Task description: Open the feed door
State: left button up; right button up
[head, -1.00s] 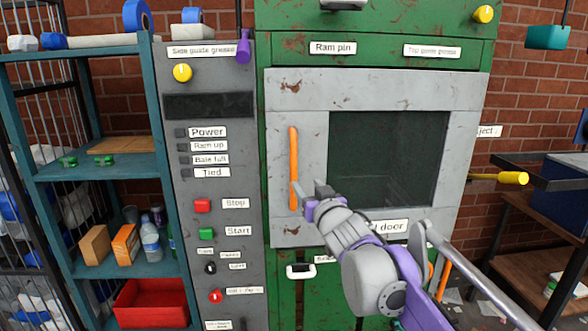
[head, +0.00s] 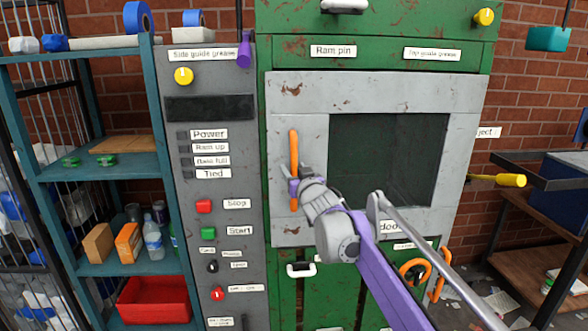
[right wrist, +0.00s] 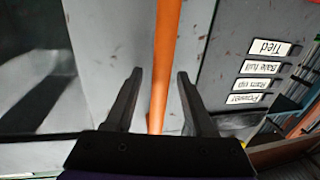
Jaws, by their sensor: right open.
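The feed door (head: 458,130) is a grey panel with a dark window, set in the green machine, and it looks shut. Its orange vertical handle (head: 294,150) is on the door's left side. My right gripper (head: 298,174) is at the lower half of the handle. In the right wrist view the orange handle (right wrist: 166,60) runs between the two open fingers of my right gripper (right wrist: 158,90), with a gap on each side. The door's label is partly hidden by my right arm. My left gripper is not in view.
A control panel (head: 215,270) with buttons stands left of the door. A teal shelf (head: 100,180) with boxes, a bottle and a red bin (head: 153,302) is further left. A yellow-ended lever (head: 510,180) sticks out at right, near a wooden bench (head: 530,265).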

grip_shut()
dwell(1.4)
